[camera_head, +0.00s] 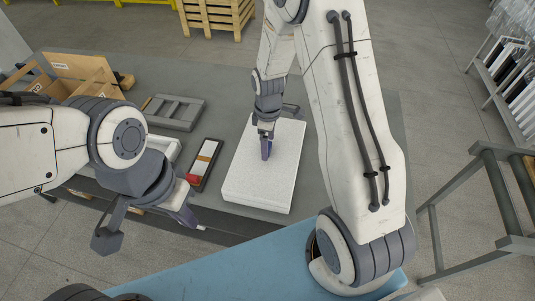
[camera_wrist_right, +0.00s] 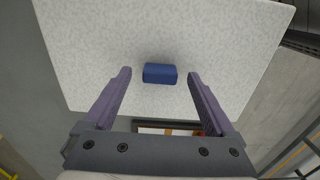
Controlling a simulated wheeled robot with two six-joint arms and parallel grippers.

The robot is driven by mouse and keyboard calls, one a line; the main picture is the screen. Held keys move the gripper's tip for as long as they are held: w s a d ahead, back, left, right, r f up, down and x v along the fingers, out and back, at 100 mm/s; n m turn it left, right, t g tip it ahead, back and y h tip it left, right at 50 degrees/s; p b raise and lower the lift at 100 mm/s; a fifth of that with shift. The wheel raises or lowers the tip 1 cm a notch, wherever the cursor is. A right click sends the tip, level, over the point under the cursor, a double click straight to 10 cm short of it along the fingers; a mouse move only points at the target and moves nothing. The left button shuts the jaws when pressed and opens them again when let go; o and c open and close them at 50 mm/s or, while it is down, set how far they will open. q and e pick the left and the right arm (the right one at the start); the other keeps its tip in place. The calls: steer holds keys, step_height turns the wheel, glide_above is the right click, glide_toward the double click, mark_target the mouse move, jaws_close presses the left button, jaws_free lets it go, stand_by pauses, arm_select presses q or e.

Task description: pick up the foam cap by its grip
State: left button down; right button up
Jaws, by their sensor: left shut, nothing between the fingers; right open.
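The foam cap (camera_head: 240,179) is a white speckled slab lying flat on the grey table. In the right wrist view the foam cap (camera_wrist_right: 215,35) fills most of the picture. Its blue grip (camera_wrist_right: 159,74) stands near the middle of the lower part, between my right fingertips with a gap on both sides. My right gripper (camera_head: 266,152) is open and points down at the cap; in the head view it largely hides the grip. My left gripper (camera_head: 187,217) is shut and empty, left of the cap near the table's front edge.
A narrow dark tray (camera_head: 197,181) with a red part lies left of the cap. A grey frame (camera_head: 174,111) and an open cardboard box (camera_head: 82,75) are further left. A wooden crate (camera_head: 216,15) stands on the floor behind. A roller stand (camera_head: 482,205) is at the right.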

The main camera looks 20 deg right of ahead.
steer(key=shift+f, duration=0.55)
jaws_close()
